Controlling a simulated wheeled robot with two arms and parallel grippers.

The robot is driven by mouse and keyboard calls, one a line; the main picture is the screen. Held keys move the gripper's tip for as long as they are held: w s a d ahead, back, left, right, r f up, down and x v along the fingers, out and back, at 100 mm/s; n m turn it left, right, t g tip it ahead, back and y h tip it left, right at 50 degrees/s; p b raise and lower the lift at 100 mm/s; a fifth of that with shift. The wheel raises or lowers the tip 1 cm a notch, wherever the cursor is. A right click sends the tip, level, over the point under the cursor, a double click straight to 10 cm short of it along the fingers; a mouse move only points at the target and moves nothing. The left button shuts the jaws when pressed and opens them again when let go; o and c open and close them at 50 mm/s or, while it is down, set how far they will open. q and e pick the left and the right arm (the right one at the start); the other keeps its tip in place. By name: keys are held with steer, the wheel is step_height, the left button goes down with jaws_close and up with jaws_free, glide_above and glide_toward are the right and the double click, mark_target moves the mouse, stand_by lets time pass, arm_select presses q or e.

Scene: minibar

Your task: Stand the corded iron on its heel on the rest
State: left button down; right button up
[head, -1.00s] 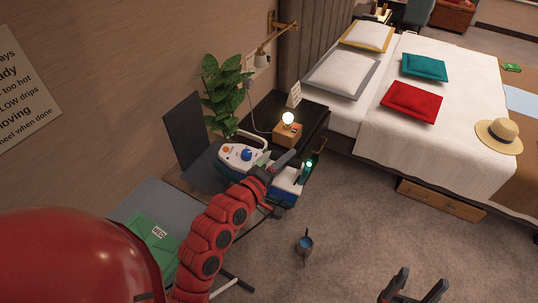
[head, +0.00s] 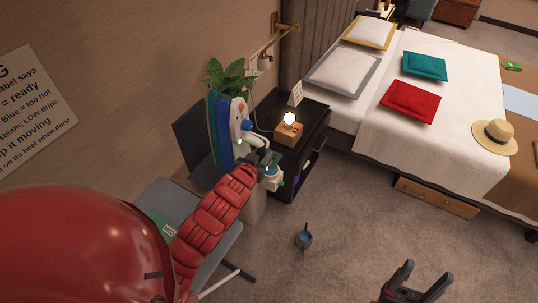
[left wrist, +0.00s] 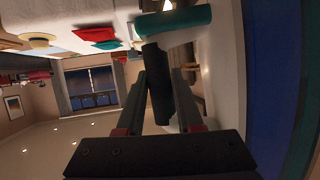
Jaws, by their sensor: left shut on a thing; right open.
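The corded iron (head: 240,118) is white with a blue soleplate side and coloured dials. In the head view it stands nearly vertical, nose up, with its blue side facing left. My left gripper (head: 264,165) is shut on it near its lower right side. In the left wrist view the fingers (left wrist: 160,92) close around a dark handle bar, and the iron's blue side (left wrist: 267,80) fills the right. I cannot clearly make out the rest; the arm and iron cover that area, so heel contact cannot be told. My right gripper (head: 408,285) is open and empty above the carpet.
A grey board (head: 218,243) with a green booklet (head: 160,224) lies below the left arm. A dark nightstand (head: 315,125) with a lit lamp (head: 288,120) stands close right of the iron. A plant (head: 228,76) is behind. Carpet with a small blue pot (head: 304,239) lies right.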

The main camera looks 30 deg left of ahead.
arm_select(q)
steer(key=shift+a, duration=0.35)
steer(key=a+f, duration=0.1)
steer(key=a, duration=0.1)
steer(key=a+f, duration=0.2)
steer(key=shift+w+a+f+p, duration=0.15)
steer(key=shift+w+p, duration=0.05)
steer(key=shift+p, duration=0.1)
steer(key=a+f+b, duration=0.1)
steer(key=a+f, duration=0.3)
steer(key=shift+w+a+b, duration=0.15)
steer(key=shift+w+b, duration=0.05)
steer(key=shift+b, duration=0.15)
steer(key=shift+a+f+b, duration=0.2)
steer(key=shift+f+b, duration=0.1)
steer(key=shift+f, duration=0.3)
steer(key=shift+a, duration=0.1)
steer(key=shift+f, duration=0.35)
stand_by(0.6)
steer(key=shift+c, duration=2.3)
jaws_free()
steer(key=shift+s+f, duration=0.1)
steer(key=shift+s, duration=0.1)
